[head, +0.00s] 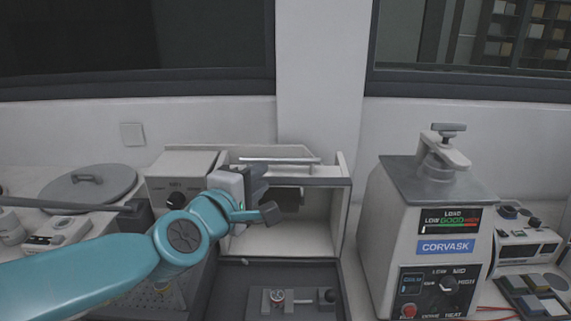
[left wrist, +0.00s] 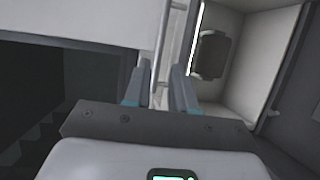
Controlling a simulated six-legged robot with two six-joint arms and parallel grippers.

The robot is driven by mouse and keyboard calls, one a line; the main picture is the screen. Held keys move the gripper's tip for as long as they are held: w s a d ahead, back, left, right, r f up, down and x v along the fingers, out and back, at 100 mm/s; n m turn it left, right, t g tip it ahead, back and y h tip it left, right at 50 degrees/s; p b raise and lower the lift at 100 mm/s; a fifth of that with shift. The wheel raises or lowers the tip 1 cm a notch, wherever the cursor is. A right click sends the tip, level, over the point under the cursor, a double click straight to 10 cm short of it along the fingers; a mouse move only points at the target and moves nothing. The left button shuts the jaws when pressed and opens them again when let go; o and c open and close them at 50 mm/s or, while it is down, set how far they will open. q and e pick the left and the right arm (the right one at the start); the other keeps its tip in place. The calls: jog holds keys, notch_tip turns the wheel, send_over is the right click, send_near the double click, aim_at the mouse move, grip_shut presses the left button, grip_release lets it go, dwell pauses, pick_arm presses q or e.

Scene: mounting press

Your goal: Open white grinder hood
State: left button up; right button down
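The white grinder housing (head: 343,215) stands in the middle of the head view. Its front is uncovered, showing a pale interior with a dark unit inside (left wrist: 210,54). The hood (head: 240,155) is at the top, with a slim light handle bar (head: 282,160) along it. My left gripper (head: 265,203) is in front of the housing's left part, below the bar. In the left wrist view its two fingers (left wrist: 160,92) are apart, with a pale bar (left wrist: 164,45) running up beyond the gap. Whether they touch the bar cannot be told. My right gripper is not in view.
A white machine labelled CORVASK (head: 430,225) stands at the right, with a smaller device (head: 525,248) beside it. A round grey lid (head: 87,187) and a white box (head: 178,170) are at the left. A dark tray (head: 240,285) with a small fixture lies in front.

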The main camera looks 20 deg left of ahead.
aim_at(281, 162)
pick_arm(q)
jog(key=w, duration=0.3)
jog(key=w+d+p, duration=0.1)
jog(key=w, duration=0.3)
jog(key=w+f, duration=0.1)
jog(key=w, duration=0.3)
jog(key=shift+w+d+f, duration=0.1)
jog(key=shift+d, duration=0.05)
jog(key=shift+c, duration=0.3)
grip_shut()
